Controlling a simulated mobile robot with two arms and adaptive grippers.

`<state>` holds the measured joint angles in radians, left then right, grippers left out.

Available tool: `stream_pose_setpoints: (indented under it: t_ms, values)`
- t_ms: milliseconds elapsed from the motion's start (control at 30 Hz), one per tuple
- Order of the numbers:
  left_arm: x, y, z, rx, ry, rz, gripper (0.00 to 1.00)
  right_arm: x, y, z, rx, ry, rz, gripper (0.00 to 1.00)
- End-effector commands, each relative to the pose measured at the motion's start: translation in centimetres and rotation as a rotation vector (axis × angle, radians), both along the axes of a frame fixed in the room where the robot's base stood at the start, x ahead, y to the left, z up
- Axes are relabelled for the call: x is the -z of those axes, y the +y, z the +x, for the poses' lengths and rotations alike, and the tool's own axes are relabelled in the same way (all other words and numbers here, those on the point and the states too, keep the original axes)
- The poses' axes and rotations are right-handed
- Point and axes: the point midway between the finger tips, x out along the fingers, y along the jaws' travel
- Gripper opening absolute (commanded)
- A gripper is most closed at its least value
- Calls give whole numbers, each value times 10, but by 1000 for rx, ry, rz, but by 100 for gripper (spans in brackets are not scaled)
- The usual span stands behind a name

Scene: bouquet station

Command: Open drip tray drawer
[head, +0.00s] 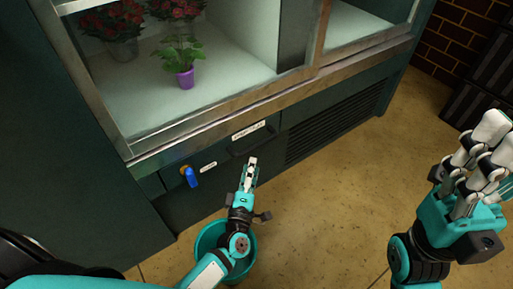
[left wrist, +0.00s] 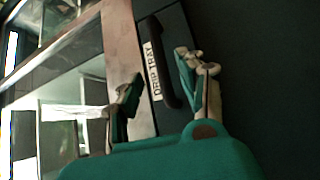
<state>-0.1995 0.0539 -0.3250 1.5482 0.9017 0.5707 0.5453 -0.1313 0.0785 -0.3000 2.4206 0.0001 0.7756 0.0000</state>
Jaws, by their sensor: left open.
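The drip tray drawer (head: 262,141) is a dark green front below the glass case in the head view, and it looks shut. Its white "DRIP TRAY" label (left wrist: 155,75) and long dark handle (left wrist: 158,50) show clearly in the left wrist view. My left gripper (head: 251,164) is just in front of the drawer, its fingertips near the handle. In the left wrist view my left gripper (left wrist: 160,72) is open, with part of the handle between its fingers in the picture; contact cannot be told. My right gripper (head: 484,150) is off to the right, away from the cabinet; its jaw state is unclear.
A blue-handled tap (head: 191,178) sticks out left of the drawer. A teal bucket (head: 211,238) stands on the floor under my left arm. A vent grille (head: 335,128) is right of the drawer. Potted red flowers (head: 184,75) stand inside the case.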

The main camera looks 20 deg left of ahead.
Motion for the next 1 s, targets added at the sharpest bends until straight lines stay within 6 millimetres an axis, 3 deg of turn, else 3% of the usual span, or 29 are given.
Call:
stream_pose_setpoints:
  t_ms: [200, 400, 833, 1000]
  values:
    - [-4, 6, 46, -2, -3, 1, 40, -3, 1, 0, 2, -39, -3, 40]
    - [-9, 8, 72, -1, -2, 2, 40, -7, 2, 0, 4, -61, -6, 40]
    - [-11, 9, 80, 0, 0, 1, 39, -10, 2, -1, 3, -68, -7, 40]
    - [-11, 9, 80, 0, 0, 1, 17, -10, 2, -1, 3, -68, -7, 40]
